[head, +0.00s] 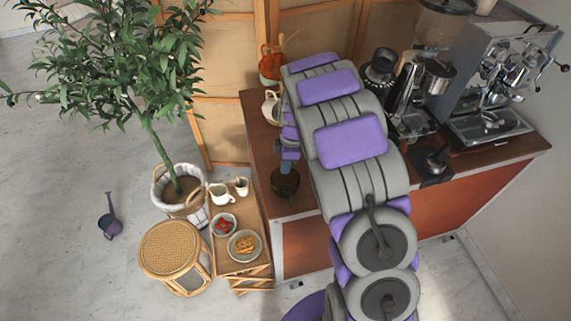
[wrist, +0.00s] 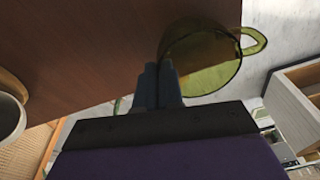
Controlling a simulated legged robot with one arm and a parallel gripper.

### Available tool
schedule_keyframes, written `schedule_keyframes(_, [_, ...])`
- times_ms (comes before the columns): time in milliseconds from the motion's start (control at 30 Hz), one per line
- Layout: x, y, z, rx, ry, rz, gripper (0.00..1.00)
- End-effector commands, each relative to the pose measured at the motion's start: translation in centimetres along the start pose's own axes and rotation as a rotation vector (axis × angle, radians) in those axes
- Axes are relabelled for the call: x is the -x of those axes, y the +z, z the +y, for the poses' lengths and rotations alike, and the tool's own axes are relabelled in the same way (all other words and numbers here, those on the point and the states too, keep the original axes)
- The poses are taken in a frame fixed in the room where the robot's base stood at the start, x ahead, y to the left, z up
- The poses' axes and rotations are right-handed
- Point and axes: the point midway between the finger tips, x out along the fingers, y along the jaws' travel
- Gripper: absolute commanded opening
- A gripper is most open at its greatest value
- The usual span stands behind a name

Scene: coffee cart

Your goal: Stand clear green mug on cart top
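The clear green mug (wrist: 215,78) is in the wrist view, tinted and see-through, with its handle to the right. It overlaps the corner of the brown cart top (wrist: 70,50), with pale floor showing through part of it. My gripper (wrist: 160,84) has its fingers close together at the mug's wall and looks shut on it. In the head view the mug (head: 285,183) looks dark, below my gripper (head: 289,163), over the left front part of the cart top (head: 262,150). I cannot tell whether its base touches the top.
A cream jug (head: 271,107) and an orange pot (head: 270,65) stand farther back on the cart. A grinder and espresso machine (head: 490,85) fill its right. A wooden stand (head: 238,215) with cups and food, a wicker stool (head: 175,250) and a potted tree (head: 180,190) are left.

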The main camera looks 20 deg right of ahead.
Motion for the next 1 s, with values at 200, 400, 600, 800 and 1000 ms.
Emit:
schedule_keyframes(200, [0.0,0.0,0.0,0.0,0.0,0.0,0.28])
schedule_keyframes(400, [0.0,0.0,0.0,0.0,-0.001,0.0,0.31])
schedule_keyframes(600, [0.8,-0.1,0.0,0.0,0.001,0.001,0.31])
schedule_keyframes(800, [4.3,-0.1,0.1,0.002,0.004,0.001,0.31])
schedule_keyframes(1000, [8.5,-0.1,0.1,0.001,0.003,0.001,0.31])
